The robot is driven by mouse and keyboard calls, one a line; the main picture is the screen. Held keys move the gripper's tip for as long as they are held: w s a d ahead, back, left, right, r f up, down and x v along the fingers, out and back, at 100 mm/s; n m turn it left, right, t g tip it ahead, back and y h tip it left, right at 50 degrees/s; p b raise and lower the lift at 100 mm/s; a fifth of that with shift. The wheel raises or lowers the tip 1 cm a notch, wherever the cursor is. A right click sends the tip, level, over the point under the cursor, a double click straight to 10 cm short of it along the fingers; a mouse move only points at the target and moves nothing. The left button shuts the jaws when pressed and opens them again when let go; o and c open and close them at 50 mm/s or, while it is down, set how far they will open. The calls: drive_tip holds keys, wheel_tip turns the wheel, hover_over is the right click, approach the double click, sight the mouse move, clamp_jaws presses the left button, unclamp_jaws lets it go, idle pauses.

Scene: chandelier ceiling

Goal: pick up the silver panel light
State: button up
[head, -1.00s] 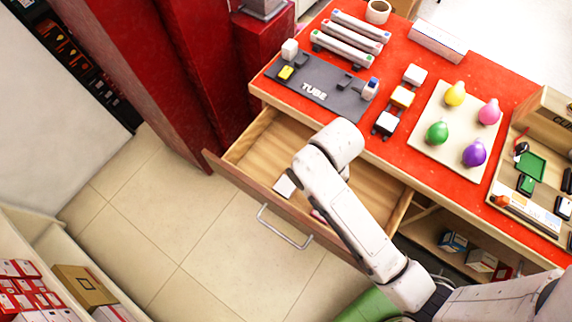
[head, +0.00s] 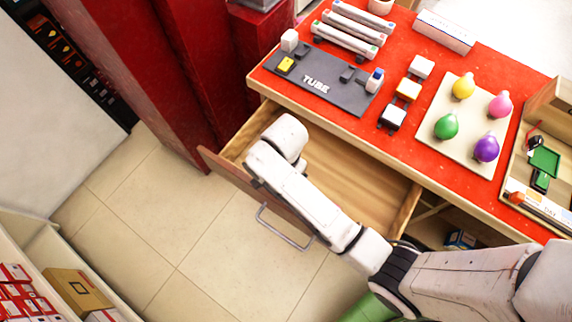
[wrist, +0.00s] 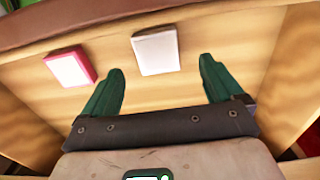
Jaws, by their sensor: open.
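The silver panel light (wrist: 157,50), a pale square plate, lies flat on the wooden floor of the open drawer (head: 345,174). In the wrist view, my gripper (wrist: 160,70) is open, its two green fingers apart and empty. The panel is just beyond the fingertips, roughly centred between them, with no contact visible. A pink-edged panel (wrist: 70,67) lies to its left, beyond the left finger. In the head view, my arm covers both panels and the gripper's fingers.
The drawer's walls surround the panels, and its front has a metal handle (head: 285,228). Above it, the red tabletop (head: 325,113) holds a grey TUBE mat (head: 345,92), several block-like lights, and coloured bulbs on a pale board (head: 428,142). Red pillars stand at the back left.

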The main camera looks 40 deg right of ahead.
drive_tip(key=f, duration=0.5)
drive_tip(key=shift+s, duration=0.25)
drive_tip(key=shift+c, duration=0.2)
drive_tip(key=shift+r, duration=0.1)
drive_tip(key=c, duration=1.1)
